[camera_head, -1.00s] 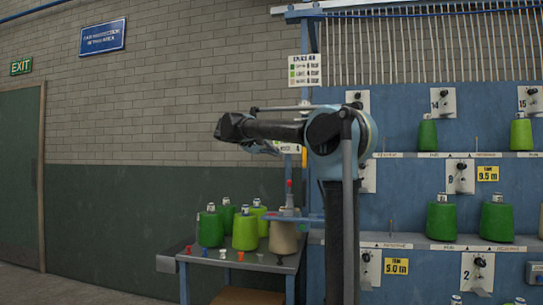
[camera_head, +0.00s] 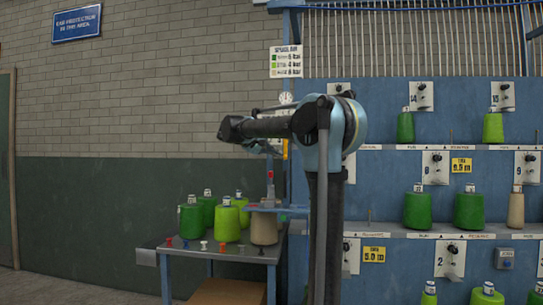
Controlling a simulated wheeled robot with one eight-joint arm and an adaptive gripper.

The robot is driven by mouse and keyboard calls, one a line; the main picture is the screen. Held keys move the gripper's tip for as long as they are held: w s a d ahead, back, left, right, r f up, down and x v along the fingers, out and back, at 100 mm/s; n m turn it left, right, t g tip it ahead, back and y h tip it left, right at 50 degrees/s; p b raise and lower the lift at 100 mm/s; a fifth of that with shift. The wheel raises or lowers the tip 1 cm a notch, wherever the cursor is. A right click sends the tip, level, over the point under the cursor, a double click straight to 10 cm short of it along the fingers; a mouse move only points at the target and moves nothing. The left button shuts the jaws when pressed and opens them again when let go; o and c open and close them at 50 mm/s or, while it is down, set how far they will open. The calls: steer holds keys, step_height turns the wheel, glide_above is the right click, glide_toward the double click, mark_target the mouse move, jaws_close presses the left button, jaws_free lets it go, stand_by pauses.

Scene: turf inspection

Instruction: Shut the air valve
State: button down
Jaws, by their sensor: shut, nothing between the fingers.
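A small round gauge (camera_head: 285,97) sits on the blue post under the white chart. Below it a narrow yellow upright piece (camera_head: 285,149) shows beside my arm. It may be the air valve's lever, but it is too small and too covered to be sure. My arm reaches left across the picture, in front of the post. Its dark tapered end, seemingly my gripper (camera_head: 226,129), is in front of the brick wall, left of the yellow piece and apart from it. The gripper is shut and empty. My arm hides part of the post.
A grey table (camera_head: 190,249) below holds green cones, a beige cone (camera_head: 264,226) and small coloured pieces. A red-tipped device (camera_head: 270,178) stands above its right side. The blue rack (camera_head: 390,190) on the right carries cones and dials.

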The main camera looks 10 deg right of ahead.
steer(key=shift+d+f+h, duration=0.1)
steer(key=shift+f+h, duration=0.05)
steer(key=shift+h, duration=0.15)
